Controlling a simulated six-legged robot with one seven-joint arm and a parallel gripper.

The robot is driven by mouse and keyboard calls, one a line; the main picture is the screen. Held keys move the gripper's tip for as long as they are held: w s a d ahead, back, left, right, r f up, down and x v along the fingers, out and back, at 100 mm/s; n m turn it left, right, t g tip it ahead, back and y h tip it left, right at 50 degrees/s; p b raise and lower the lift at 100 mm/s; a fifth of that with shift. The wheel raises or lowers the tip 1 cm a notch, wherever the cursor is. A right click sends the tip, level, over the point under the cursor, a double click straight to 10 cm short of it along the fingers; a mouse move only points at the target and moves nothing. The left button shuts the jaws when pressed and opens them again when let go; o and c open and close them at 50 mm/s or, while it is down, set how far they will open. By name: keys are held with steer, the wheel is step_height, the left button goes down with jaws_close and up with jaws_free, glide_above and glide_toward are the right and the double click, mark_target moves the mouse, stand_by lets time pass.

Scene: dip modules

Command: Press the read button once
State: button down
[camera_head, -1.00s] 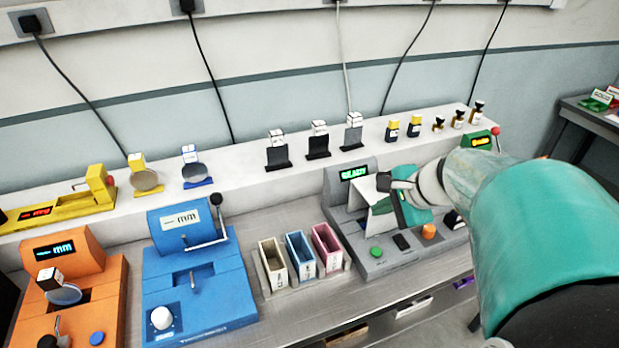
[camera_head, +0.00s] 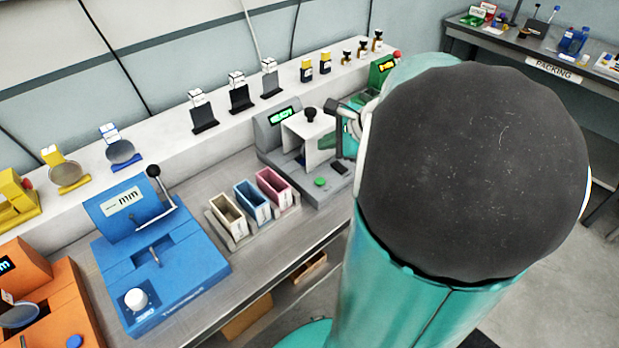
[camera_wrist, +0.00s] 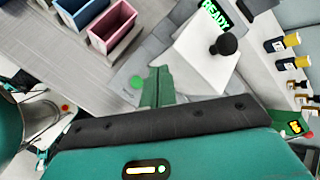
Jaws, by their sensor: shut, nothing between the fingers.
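A grey reader unit (camera_head: 285,165) stands at the right end of the bench. Its green display (camera_head: 282,116) reads READY, and the display also shows in the wrist view (camera_wrist: 216,15). A white cover (camera_head: 306,135) with a black knob (camera_wrist: 229,44) is on the unit. A round green button (camera_head: 320,182) is on its front panel; its label is too small to read. In the wrist view, my gripper (camera_wrist: 159,74) is shut and empty, over the panel just right of the green button (camera_wrist: 137,82). The gap between fingertips and panel cannot be judged. My arm hides the panel's right part.
Beige, blue and pink bins (camera_head: 272,188) stand left of the unit. A blue device (camera_head: 160,255) with a lever is farther left. Small bottles (camera_head: 326,62) and black stands (camera_head: 241,98) line the back ledge. A packing table (camera_head: 540,65) is at the far right.

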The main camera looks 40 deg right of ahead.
mark_target(324, 182)
steer(key=shift+a+f, duration=0.2)
steer(key=shift+f, duration=4.15)
steer(key=shift+f, duration=0.45)
steer(key=shift+f, duration=0.35)
steer(key=shift+r, duration=0.8)
